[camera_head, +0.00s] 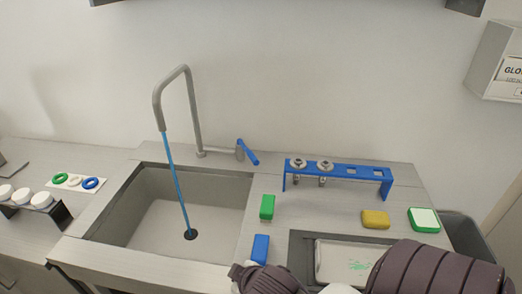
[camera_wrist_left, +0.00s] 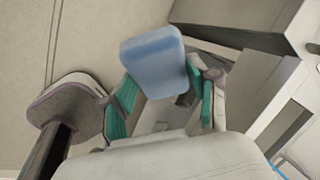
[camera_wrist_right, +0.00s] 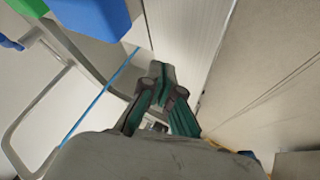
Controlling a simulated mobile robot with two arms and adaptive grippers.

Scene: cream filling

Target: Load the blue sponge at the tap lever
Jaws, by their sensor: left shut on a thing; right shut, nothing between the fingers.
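In the left wrist view the blue sponge (camera_wrist_left: 152,55) is between the teal fingers of my left gripper (camera_wrist_left: 160,90), which is shut on it. In the head view a blue block (camera_head: 260,248) shows at the bottom centre, just above a dark arm part; no fingers can be made out there. The tap lever (camera_head: 247,152) is blue, at the right of the grey tap (camera_head: 190,100), behind the sink. The block is well in front of it. My right gripper (camera_wrist_right: 165,95) is shut and empty in the right wrist view.
A blue stream runs from the spout into the sink (camera_head: 150,240). A green block (camera_head: 267,207) stands right of the sink. A blue rack (camera_head: 340,172), a yellow sponge (camera_head: 375,219) and a green-and-white sponge (camera_head: 423,219) are farther right. Rings and white-topped items are at the left.

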